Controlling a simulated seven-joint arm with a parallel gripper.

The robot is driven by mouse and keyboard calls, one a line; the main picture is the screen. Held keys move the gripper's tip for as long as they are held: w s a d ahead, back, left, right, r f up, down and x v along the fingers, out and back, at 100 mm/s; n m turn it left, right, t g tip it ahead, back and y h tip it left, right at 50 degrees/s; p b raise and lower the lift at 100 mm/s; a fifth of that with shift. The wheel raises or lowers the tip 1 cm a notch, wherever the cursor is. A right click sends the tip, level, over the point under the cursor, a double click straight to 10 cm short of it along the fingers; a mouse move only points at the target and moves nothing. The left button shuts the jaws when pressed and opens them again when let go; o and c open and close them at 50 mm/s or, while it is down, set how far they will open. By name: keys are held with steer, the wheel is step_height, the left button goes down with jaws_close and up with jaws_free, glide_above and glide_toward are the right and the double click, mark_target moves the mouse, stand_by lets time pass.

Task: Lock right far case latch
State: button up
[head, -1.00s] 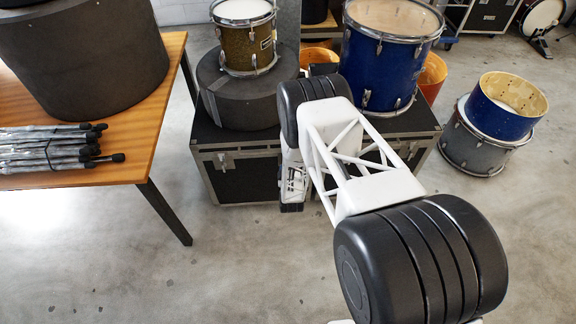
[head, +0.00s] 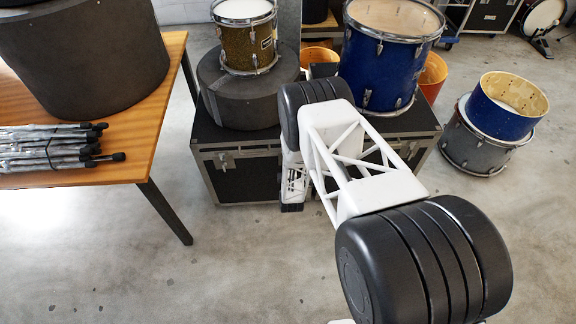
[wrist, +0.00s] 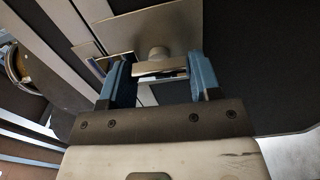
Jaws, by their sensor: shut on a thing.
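The black case (head: 243,182) with metal edges stands on the floor in the head view. A latch (head: 223,160) shows at the left of its front. The tab stands out from a metal plate (wrist: 172,22) on the dark case. In the head view my arm hides the fingers and this latch.
A blue drum (head: 386,60) and a grey round case (head: 240,92) with a gold drum (head: 245,35) stand on top. A wooden table (head: 120,165) with bundled stands (head: 50,150) is at left. Stacked drums (head: 487,135) stand at right. The front floor is clear.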

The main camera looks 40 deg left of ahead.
steer(key=o, duration=0.9)
steer(key=shift+v, duration=3.9)
steer(key=shift+r, duration=0.1)
